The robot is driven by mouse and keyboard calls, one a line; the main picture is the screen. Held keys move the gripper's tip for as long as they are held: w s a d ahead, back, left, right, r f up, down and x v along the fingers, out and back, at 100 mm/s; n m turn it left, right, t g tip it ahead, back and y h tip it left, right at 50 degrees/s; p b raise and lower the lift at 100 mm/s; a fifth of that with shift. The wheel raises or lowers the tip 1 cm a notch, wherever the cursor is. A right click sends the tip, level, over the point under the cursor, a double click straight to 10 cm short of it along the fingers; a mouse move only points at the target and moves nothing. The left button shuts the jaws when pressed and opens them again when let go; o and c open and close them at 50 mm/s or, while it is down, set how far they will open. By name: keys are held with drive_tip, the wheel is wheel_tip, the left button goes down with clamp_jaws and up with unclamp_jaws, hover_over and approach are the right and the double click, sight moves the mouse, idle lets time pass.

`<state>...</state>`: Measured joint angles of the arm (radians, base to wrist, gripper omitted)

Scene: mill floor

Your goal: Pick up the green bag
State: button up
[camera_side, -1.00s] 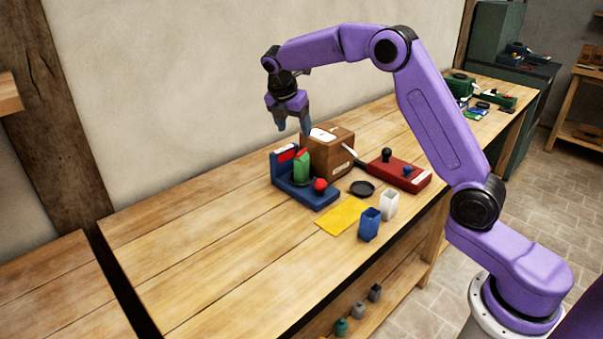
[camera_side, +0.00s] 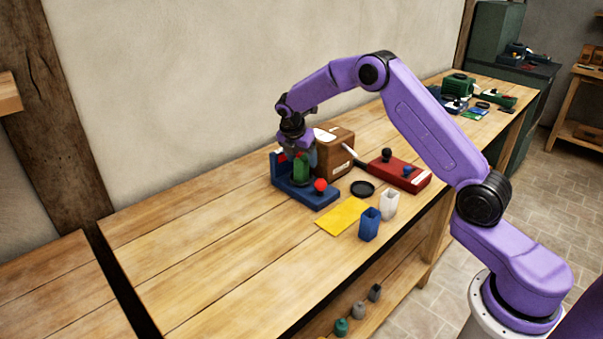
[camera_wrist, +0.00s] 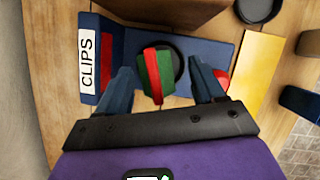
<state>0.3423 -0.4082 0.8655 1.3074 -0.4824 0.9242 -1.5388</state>
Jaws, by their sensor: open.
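The green bag (camera_side: 301,168) stands upright on a blue base plate (camera_side: 318,197). In the wrist view the green bag (camera_wrist: 147,72) has a red strip along its top and lies between my two fingers, with gaps on both sides. My gripper (camera_side: 299,158) is open and points down at the bag from above. In the wrist view my gripper (camera_wrist: 164,82) shows its fingertips either side of the bag, not closed on it. The lower part of the bag is hidden from above.
A blue upright labelled CLIPS (camera_wrist: 90,55) is close left of the bag, a red ball (camera_side: 320,185) close right. A brown box (camera_side: 334,157) stands behind. The table's left is clear.

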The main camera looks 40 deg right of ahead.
drive_tip(key=x, duration=0.4)
drive_tip(key=shift+w+a, duration=0.1)
drive_tip(key=shift+w, duration=0.05)
drive_tip(key=shift+c, duration=0.3)
drive_tip(key=c, duration=1.1)
